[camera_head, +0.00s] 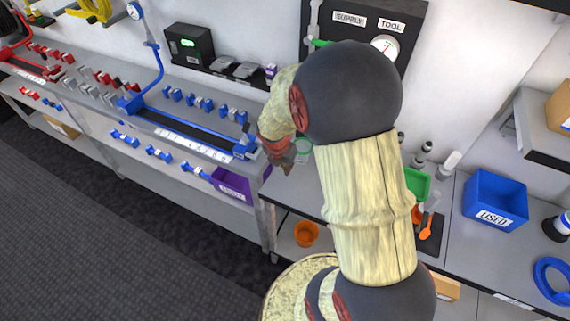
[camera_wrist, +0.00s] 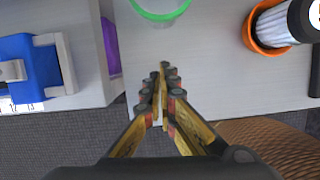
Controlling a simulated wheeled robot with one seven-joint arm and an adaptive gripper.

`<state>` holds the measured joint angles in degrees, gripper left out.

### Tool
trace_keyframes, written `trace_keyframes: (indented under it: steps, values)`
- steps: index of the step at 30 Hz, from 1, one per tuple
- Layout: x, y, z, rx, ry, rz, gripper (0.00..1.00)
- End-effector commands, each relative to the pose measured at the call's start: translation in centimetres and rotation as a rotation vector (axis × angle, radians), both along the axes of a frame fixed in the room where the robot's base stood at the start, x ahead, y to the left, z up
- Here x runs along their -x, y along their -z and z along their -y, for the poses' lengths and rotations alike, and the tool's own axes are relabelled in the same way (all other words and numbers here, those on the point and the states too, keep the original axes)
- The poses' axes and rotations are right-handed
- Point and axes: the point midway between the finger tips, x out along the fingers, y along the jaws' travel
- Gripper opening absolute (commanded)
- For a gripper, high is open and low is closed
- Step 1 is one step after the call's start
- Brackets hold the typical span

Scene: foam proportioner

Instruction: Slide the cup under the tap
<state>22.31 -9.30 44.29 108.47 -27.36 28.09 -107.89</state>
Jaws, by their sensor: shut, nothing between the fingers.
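The cup (camera_head: 304,146) appears as a green-rimmed ring on the bench just right of my gripper (camera_head: 281,158), partly hidden by my arm. In the wrist view its green rim (camera_wrist: 160,17) is cut off by the top edge; it looks clear inside. My gripper (camera_wrist: 160,85) is shut and empty, its fingertips pointing toward the cup with a gap of bare bench between. A grey pipe with a green part (camera_head: 317,42) is on the dark panel labelled SUPPLY and TOOL. The tap's outlet is hidden behind my arm.
A purple bin (camera_head: 231,184) and blue fixture stand left. An orange-rimmed item (camera_wrist: 256,40) with a white ribbed, black-ended body is right in the wrist view. A green tray (camera_head: 416,183) and blue USED bin (camera_head: 494,199) are farther right. The bench front edge is near my gripper.

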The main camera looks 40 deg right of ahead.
Motion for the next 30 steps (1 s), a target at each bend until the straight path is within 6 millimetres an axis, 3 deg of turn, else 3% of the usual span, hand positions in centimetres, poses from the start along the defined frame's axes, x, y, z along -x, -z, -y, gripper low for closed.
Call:
trace_keyframes:
  steps: [1, 4, 9, 13, 30]
  values:
    - [0.0, 1.4, 0.3, -0.001, 0.002, -0.003, 0.0]
    - [-0.2, 3.1, 0.8, -0.001, 0.001, -0.001, 0.0]
    - [-1.1, 2.5, 3.3, 0.0, 0.004, 0.001, 0.0]
    - [-1.4, 2.4, 4.1, -0.001, 0.002, 0.0, 0.0]
    - [-1.6, 2.1, 4.9, -0.002, 0.002, -0.001, 0.0]
